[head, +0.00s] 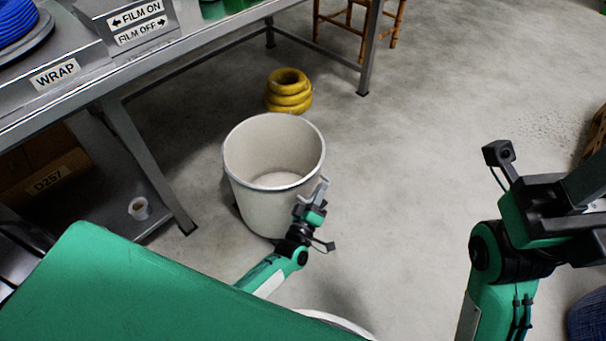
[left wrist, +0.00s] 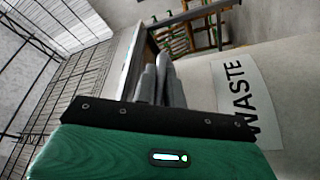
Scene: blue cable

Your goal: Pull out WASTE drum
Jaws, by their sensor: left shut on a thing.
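The WASTE drum (head: 262,210) is a pale, open-topped round bin standing on the concrete floor beside the workbench. It looks empty inside. In the left wrist view its side (left wrist: 292,85) fills the right, with a white label reading WASTE (left wrist: 243,95).
A metal workbench (head: 215,42) with WRAP and FILM signs stands at the left; its leg (head: 150,165) is near the drum. Stacked yellow rings (head: 288,92) lie behind the drum. A tape roll (head: 139,208) sits on the low shelf. The floor right of the drum is clear.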

